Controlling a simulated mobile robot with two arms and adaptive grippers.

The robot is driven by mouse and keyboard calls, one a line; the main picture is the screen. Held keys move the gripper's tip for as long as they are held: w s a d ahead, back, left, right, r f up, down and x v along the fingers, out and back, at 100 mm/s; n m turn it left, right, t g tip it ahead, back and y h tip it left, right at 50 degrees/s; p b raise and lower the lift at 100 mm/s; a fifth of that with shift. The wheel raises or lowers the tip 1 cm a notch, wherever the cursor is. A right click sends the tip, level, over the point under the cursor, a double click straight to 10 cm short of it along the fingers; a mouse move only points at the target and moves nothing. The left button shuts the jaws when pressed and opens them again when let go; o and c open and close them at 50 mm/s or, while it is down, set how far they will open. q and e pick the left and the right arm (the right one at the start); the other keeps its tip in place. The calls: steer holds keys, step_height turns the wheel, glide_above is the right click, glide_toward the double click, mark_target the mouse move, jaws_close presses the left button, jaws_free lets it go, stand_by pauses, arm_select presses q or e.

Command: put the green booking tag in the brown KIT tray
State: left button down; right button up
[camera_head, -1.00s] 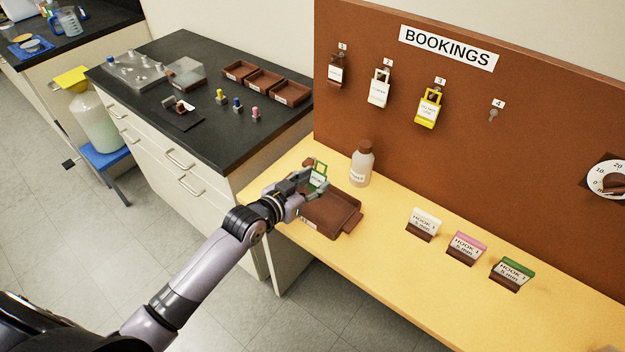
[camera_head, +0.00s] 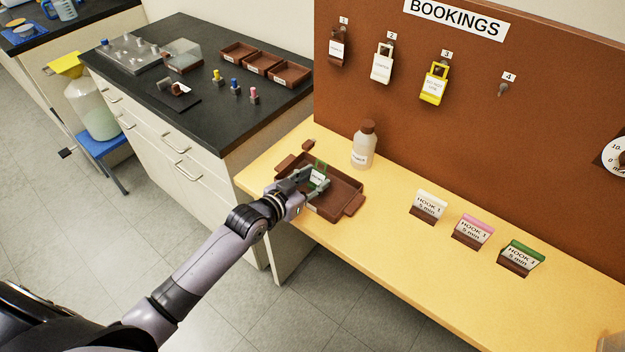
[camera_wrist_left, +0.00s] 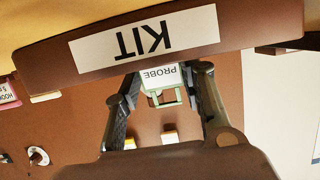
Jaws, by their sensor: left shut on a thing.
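The green booking tag (camera_head: 320,168), with a white label, is held upright between the fingers of my left gripper (camera_head: 317,184). In the left wrist view the tag (camera_wrist_left: 160,82) reads PROBE and sits between both fingertips. The brown KIT tray (camera_head: 346,208) stands on the yellow bench. In the head view the tag is over the inside of the tray. In the wrist view the tray's KIT wall (camera_wrist_left: 240,40) hides the tag's lower end. I cannot tell whether the tag touches the tray floor. My right gripper is not in view.
A bottle with a brown cap (camera_head: 364,147) stands just behind the tray. Several HOOK cards (camera_head: 472,230) stand to the right on the bench. Tags hang on the BOOKINGS board (camera_head: 560,100); hook 4 (camera_head: 503,90) is bare. The bench's front right is mostly clear.

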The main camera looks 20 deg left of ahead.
mark_target(319, 172)
arm_select(q)
steer(key=c, duration=1)
jaws_free()
steer(key=shift+o, duration=0.2)
steer(key=shift+c, duration=0.4)
steer(key=shift+s+r, duration=0.1)
steer(key=shift+r, duration=0.1)
steer(key=p, duration=0.1)
steer(key=s+r+p, duration=0.1)
steer(key=s+a+r+p, duration=0.1)
steer(key=p, duration=0.1)
steer(key=shift+s+r, duration=0.2)
steer(key=shift+s, duration=0.05)
steer(key=s+r+p, duration=0.1)
steer(key=s+a+r+p, duration=0.1)
steer(key=p, duration=0.1)
steer(key=shift+s, duration=0.4)
